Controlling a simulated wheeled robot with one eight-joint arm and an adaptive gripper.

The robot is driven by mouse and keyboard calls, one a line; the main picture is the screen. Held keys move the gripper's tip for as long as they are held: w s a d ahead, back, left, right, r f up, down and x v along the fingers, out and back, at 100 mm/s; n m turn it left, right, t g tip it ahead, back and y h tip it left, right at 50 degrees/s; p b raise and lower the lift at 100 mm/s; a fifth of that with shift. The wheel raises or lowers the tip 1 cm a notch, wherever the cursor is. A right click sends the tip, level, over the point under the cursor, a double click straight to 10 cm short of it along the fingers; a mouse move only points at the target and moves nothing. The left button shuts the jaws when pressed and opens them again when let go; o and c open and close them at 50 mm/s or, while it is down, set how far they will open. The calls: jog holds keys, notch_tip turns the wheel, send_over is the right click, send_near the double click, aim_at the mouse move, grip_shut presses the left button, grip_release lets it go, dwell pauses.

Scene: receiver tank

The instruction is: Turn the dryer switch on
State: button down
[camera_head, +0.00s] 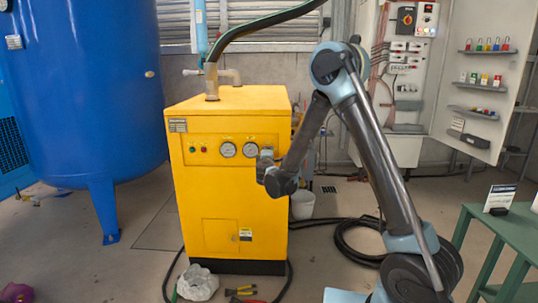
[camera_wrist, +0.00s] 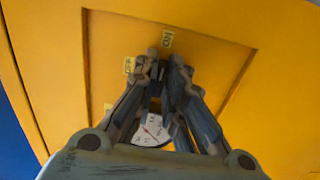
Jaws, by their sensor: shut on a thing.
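The yellow dryer (camera_head: 215,205) stands in the middle of the head view. Its front panel has two round gauges (camera_head: 228,149) and small lamps at the left. My gripper (camera_head: 266,158) is at the panel's right end, beside the right gauge. In the wrist view the fingers of my gripper (camera_wrist: 165,62) come together at the panel, shut on the dryer switch, which is mostly hidden between the fingertips. Small yellow labels (camera_wrist: 167,39) sit around the fingertips; I cannot read them surely. A gauge (camera_wrist: 150,130) shows between the fingers.
A blue tank (camera_head: 85,90) stands at the left. A green table (camera_head: 505,228) is at the right. A crumpled white bag (camera_head: 197,283) and tools (camera_head: 241,292) lie on the floor before the dryer. A black hose (camera_head: 355,240) lies behind my arm.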

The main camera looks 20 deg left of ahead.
jog(key=shift+d+f, duration=0.1)
jog(key=shift+d, duration=0.05)
jog(key=c, duration=1.8)
grip_release()
jog(key=shift+w, duration=0.1)
jog(key=shift+o, duration=0.6)
jog(key=v, duration=1.2)
jog(key=shift+f, duration=0.1)
